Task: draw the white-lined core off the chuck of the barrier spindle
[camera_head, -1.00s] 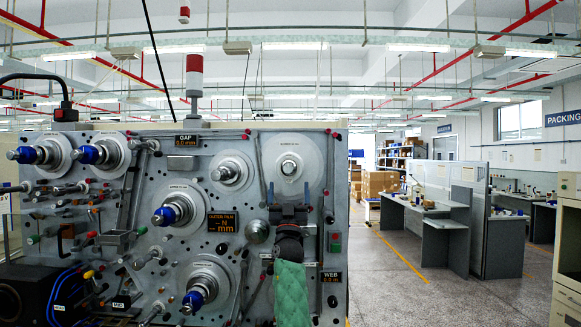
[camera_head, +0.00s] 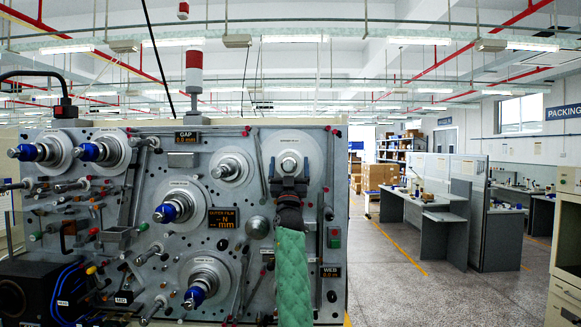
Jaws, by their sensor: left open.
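The winding machine's grey panel (camera_head: 150,150) carries several spindles. At its upper right is a spindle with a large pale disc (camera_head: 312,152) and a silvery chuck end (camera_head: 289,163); its small label is unreadable, so I cannot confirm that it is the barrier spindle. My left gripper (camera_head: 289,172), on a green-sleeved arm, is open in front of this spindle's lower part. Its fingers reach up beside the chuck end; I cannot tell whether they touch it. A white core lining cannot be made out. My right gripper is out of view.
Blue-tipped spindles (camera_head: 172,208) and several rollers stick out of the panel to the left. A spindle with a smaller disc (camera_head: 230,167) is close by on the left. The aisle floor (camera_head: 390,290) to the right of the machine is clear, with grey workbenches (camera_head: 445,225) beyond.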

